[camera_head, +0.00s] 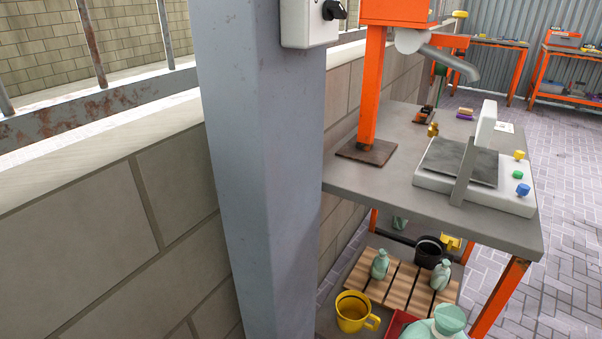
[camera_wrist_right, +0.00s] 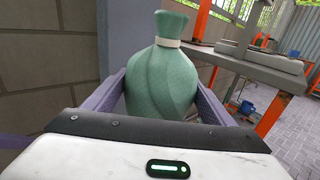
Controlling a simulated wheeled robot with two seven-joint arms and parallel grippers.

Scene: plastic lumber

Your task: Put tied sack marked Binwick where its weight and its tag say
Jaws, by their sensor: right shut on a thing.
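A green tied sack (camera_wrist_right: 158,80) with a pale band round its neck fills the middle of the right wrist view. My right gripper (camera_wrist_right: 165,104) is shut on it, with one purple finger on each side. A green sack top with a pale band (camera_head: 440,322) shows at the bottom edge of the head view and looks like the same sack. No name or tag can be read on it. A white scale (camera_head: 490,202) with a dark plate (camera_head: 462,160) stands empty on the grey table (camera_head: 375,192). My left gripper is not in view.
Below the table, a slatted wooden pallet (camera_head: 402,283) bears small green sacks (camera_head: 380,264) (camera_head: 441,274). A black bucket (camera_head: 428,252), a yellow mug (camera_head: 352,312) and a red container (camera_head: 399,324) are near it. A grey pillar (camera_head: 262,180) stands left of the table.

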